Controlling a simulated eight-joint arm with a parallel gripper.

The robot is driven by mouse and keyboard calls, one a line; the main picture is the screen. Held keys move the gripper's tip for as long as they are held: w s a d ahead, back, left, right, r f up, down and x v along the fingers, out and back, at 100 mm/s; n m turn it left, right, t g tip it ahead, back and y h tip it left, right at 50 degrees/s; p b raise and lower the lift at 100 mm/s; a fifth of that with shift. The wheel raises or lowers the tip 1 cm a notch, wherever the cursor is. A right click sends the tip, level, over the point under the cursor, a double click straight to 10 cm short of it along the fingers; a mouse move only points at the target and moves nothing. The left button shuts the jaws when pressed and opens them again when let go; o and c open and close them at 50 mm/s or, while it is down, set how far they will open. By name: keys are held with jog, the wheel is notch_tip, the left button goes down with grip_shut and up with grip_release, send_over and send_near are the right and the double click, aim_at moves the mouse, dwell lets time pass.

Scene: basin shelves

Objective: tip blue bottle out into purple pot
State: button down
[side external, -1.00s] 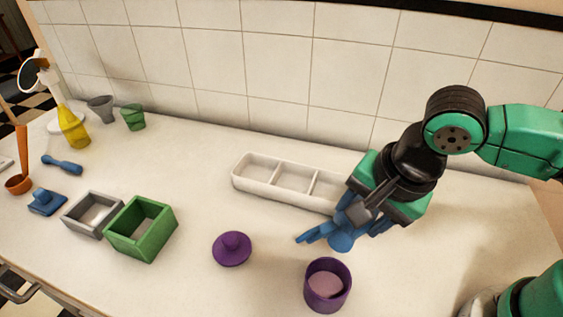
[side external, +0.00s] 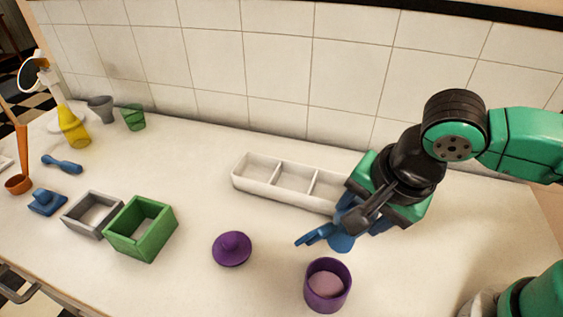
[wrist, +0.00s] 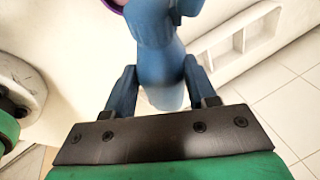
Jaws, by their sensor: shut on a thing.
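The blue bottle (side external: 341,241) is held between the blue fingers of my gripper (side external: 357,226), tilted well over, with a blue part of it reaching left. In the wrist view the bottle (wrist: 158,65) runs up and away between both fingers (wrist: 160,90). The purple pot (side external: 327,299) stands upright on the counter, just in front of and below the bottle. It is open, with a pale pink surface inside. A bit of purple rim (wrist: 116,4) shows at the top edge of the wrist view. The bottle's mouth is hard to make out.
A purple lid (side external: 232,249) lies left of the pot. A white three-part tray (side external: 262,187) stands behind the gripper. A green box (side external: 148,250) and a grey box (side external: 78,230) stand further left. The counter between pot and front edge is clear.

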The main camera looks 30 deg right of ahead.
jog(key=shift+s+a+r+n+t+h, duration=0.1)
jog(key=shift+a+r+n+t+h, duration=0.1)
jog(key=shift+r+t+h, duration=0.35)
jog(key=shift+s+a+r+n+t+h, duration=0.1)
jog(key=shift+s+a+r+t+h, duration=0.15)
jog(key=shift+h, duration=0.6)
jog(key=shift+a+r+n+t+h, duration=0.15)
jog(key=shift+r+t+h, duration=0.15)
jog(key=shift+t+h, duration=0.3)
dwell(6.0)
